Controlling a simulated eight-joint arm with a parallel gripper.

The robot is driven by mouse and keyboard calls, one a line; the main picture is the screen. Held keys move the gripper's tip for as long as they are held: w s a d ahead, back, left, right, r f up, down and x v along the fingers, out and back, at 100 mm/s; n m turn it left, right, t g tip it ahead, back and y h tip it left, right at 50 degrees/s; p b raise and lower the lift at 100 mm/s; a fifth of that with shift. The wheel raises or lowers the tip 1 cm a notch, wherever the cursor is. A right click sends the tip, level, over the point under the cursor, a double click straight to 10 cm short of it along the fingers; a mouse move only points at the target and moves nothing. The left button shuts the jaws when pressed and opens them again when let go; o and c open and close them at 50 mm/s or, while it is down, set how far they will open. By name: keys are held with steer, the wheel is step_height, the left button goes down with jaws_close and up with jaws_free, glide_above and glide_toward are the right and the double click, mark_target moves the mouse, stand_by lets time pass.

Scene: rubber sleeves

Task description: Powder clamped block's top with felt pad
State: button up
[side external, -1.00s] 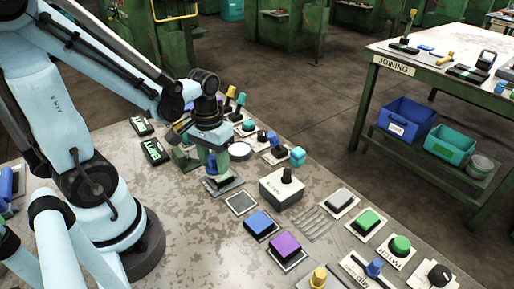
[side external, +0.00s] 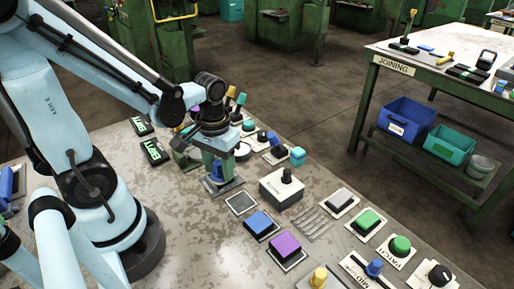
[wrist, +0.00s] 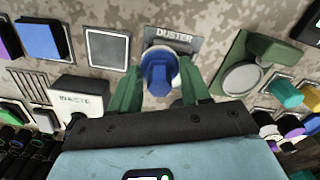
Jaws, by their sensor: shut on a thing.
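My gripper (wrist: 160,95) has its two green fingers on either side of a blue handle (wrist: 158,76) and is shut on it. A pale round rim shows around the handle; I take this as the felt pad, its underside hidden. It is at a grey plate labelled DUSTER (wrist: 186,42); I cannot tell whether it touches the plate. In the side view my gripper (side external: 217,165) stands upright over the plate (side external: 226,188). A green clamp-like fixture (wrist: 268,46) is to the right in the wrist view, next to a pale grey disc (wrist: 241,78). I cannot make out the clamped block clearly.
A white WASTE box (side external: 281,187) with a black knob stands close by. An empty grey square plate (side external: 241,203), a blue block (side external: 258,223) and a purple block (side external: 285,245) lie along the table. Several knobbed items stand behind my gripper.

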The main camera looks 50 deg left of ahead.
steer(key=shift+w+f, duration=0.1)
steer(key=shift+w, duration=1.15)
steer(key=shift+a, duration=0.1)
steer(key=shift+a, duration=1.2)
steer(key=shift+s, duration=0.1)
steer(key=shift+s, duration=1.3)
steer(key=shift+d, duration=1.3)
steer(key=shift+w, duration=0.15)
